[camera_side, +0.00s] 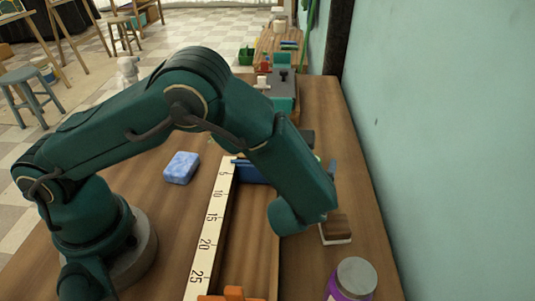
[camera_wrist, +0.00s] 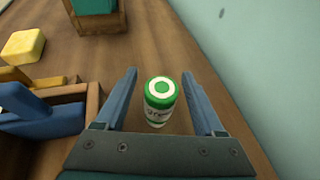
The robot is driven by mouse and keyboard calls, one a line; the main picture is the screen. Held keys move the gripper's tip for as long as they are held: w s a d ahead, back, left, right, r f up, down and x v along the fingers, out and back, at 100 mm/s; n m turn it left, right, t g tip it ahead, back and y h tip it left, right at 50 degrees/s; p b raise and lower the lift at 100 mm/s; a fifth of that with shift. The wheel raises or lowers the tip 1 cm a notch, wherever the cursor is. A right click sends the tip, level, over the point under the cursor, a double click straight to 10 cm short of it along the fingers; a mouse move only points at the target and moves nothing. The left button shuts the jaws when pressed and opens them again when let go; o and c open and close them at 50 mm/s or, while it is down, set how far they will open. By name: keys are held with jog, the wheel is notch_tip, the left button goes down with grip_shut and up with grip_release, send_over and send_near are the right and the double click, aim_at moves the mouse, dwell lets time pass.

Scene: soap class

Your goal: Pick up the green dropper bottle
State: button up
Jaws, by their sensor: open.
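The green dropper bottle (camera_wrist: 160,100) shows in the wrist view as an upright bottle with a green top, a white ring on it and a pale label. It stands between the two blue fingers of my gripper (camera_wrist: 159,76), which are apart, with visible gaps on both sides of the bottle. The fingers do not appear to touch it. In the side view my arm hides most or all of the bottle, and the fingers are not clear there.
A wooden tray with a blue object (camera_wrist: 45,118) lies left of the gripper, and a yellow block (camera_wrist: 22,45) lies beyond. In the side view are a blue soap bar (camera_side: 181,167), a ruler (camera_side: 212,220), a brown block (camera_side: 337,227) and a purple jar (camera_side: 352,280). A wall borders the right.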

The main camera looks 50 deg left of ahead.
jog(key=shift+w+a, duration=0.1)
jog(key=shift+w, duration=0.05)
grip_shut()
